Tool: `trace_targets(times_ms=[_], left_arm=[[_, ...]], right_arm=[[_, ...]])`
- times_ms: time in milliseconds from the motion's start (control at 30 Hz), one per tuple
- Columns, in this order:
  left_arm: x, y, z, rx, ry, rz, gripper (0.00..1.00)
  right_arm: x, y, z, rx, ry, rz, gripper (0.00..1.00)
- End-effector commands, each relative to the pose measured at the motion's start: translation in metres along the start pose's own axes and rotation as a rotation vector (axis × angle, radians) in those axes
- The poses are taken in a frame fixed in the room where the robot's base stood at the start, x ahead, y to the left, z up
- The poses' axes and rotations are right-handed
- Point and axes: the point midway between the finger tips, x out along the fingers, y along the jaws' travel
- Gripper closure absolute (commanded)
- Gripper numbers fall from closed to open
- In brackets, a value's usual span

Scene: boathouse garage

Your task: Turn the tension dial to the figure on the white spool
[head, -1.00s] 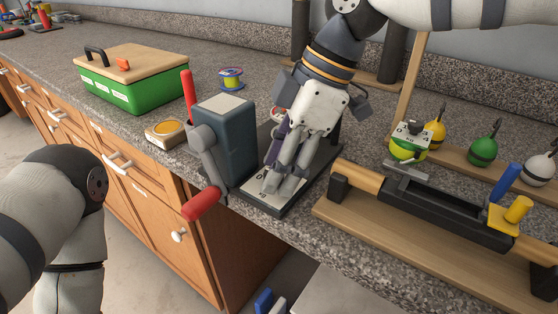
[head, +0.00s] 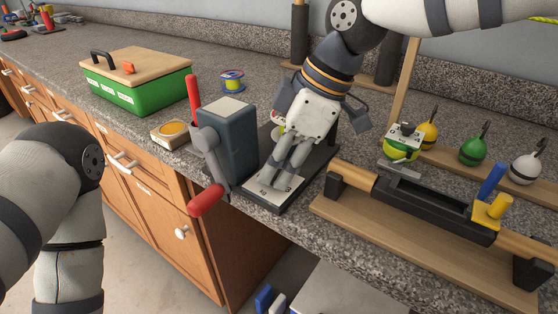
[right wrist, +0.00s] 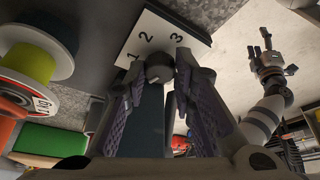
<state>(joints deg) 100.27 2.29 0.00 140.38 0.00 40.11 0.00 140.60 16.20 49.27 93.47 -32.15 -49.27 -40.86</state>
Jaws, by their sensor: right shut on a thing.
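The tension dial is a dark round knob (right wrist: 159,67) on a white plate marked 1, 2 and 3 (right wrist: 146,38) in the right wrist view. In the head view the plate (head: 268,190) lies on a dark base at the counter's front, and the fingers hide the knob. My right gripper (head: 272,184) points down and is shut on the dial. My left gripper (right wrist: 265,52) shows small in the wrist view, fingers apart and empty.
A dark block (head: 229,135) with red-handled levers stands left of the dial. A wooden stand with a black trough (head: 437,208) lies to the right.

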Motion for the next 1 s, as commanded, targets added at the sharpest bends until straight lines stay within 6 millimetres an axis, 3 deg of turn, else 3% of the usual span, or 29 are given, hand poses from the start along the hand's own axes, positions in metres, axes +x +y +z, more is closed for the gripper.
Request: trace_targets(times_ms=[600,1000], left_arm=[[-0.0072,0.0003,-0.0059,0.000,0.026,0.001,0.43],[-0.0070,0.0003,-0.0058,0.000,0.026,0.001,0.43]], right_arm=[[0.0008,-0.0046,-0.0002,0.513,-0.005,0.215,1.00],[0.0015,-0.0057,-0.0012,0.710,-0.004,0.295,1.00]])
